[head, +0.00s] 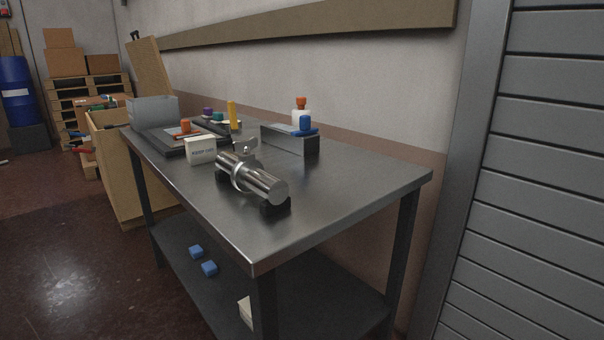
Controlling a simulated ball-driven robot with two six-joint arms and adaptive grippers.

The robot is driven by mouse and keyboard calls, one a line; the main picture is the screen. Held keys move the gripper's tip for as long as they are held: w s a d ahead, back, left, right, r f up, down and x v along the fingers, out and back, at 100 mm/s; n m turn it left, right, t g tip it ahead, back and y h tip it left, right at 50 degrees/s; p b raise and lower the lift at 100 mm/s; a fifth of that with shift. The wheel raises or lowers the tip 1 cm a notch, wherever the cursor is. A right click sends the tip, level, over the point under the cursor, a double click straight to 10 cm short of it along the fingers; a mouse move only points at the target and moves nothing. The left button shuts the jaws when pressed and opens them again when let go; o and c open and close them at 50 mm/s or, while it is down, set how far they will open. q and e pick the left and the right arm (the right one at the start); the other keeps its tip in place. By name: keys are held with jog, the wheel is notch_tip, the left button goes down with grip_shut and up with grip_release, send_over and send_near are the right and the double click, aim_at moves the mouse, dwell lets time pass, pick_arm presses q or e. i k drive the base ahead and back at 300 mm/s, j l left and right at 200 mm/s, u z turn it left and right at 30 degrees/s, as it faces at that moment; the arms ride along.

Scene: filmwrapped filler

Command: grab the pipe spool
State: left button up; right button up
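The pipe spool (266,184) is a shiny metal cylinder with a clamp-like ring around its middle. It lies on dark supports on the steel table (345,205), its near end pointing toward the front right. A small wing-shaped metal piece stands up above the ring. Neither of my grippers shows in the head view.
A white labelled block (200,151) stands just left of the spool. A grey metal block (283,140) with a blue-capped item sits behind it. A dark tray (160,143) and grey box (153,111) fill the table's far left. The table's front right is clear.

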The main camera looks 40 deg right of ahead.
aim_at(247, 172)
jog(key=z, duration=0.85)
